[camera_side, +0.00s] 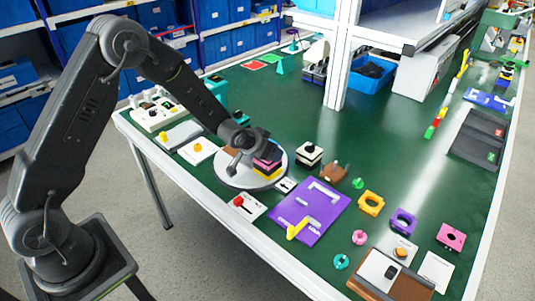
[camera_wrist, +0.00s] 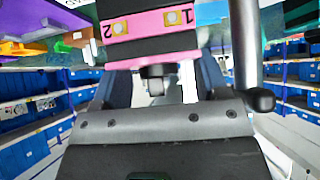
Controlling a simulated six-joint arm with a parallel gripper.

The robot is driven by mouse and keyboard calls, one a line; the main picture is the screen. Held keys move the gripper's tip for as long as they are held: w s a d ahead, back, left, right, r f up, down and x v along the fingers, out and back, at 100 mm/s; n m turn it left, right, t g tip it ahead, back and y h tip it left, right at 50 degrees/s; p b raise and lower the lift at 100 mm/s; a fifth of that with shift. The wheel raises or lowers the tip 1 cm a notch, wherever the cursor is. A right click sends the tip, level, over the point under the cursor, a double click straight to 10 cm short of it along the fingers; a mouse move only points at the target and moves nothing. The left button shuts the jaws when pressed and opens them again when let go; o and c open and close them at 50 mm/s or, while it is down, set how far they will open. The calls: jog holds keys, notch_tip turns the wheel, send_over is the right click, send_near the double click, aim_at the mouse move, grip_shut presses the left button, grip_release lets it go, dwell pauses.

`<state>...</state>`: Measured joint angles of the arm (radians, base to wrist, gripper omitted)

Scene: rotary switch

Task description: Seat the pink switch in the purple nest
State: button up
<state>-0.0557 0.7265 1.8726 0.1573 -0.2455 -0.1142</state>
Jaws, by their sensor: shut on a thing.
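The pink switch (camera_wrist: 150,22) fills the top of the wrist view as a black block with a pink band, numbered 2 and 1 beside two pale terminals. In the side view my gripper (camera_side: 254,156) is shut on it over a white round disc (camera_side: 226,178). The switch (camera_side: 267,161) is partly hidden by my gripper there, among dark, pink and yellow layers. I cannot tell whether it touches the disc. The purple nest (camera_side: 290,208), a flat plate with pale corner brackets and a yellow lever (camera_side: 299,229), lies to the right, with no switch on it.
A black-and-white switch (camera_side: 309,153) and a brown block (camera_side: 334,174) stand behind the purple plate. A red-knobbed part (camera_side: 248,205) is at its left. Bare green table lies behind.

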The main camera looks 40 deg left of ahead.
notch_tip(320, 180, up, 3)
jog(key=shift+f, duration=0.1)
jog(key=s, duration=1.8)
jog(key=w+d+r, duration=0.3)
jog(key=w, duration=0.6)
jog(key=w+d+r, duration=0.3)
jog(key=w, duration=0.5)
jog(key=shift+w+d+f, duration=0.4)
jog(key=shift+d+f, duration=1.45)
jog(key=shift+d, duration=0.15)
jog(key=shift+w+d+f, duration=0.45)
jog(key=shift+d+f, duration=1.4)
jog(key=shift+d, duration=0.15)
jog(key=shift+w+d+f, duration=0.4)
jog(key=shift+d+f, duration=1.45)
jog(key=shift+d, duration=0.15)
jog(key=shift+f, duration=0.1)
jog(key=o, duration=1)
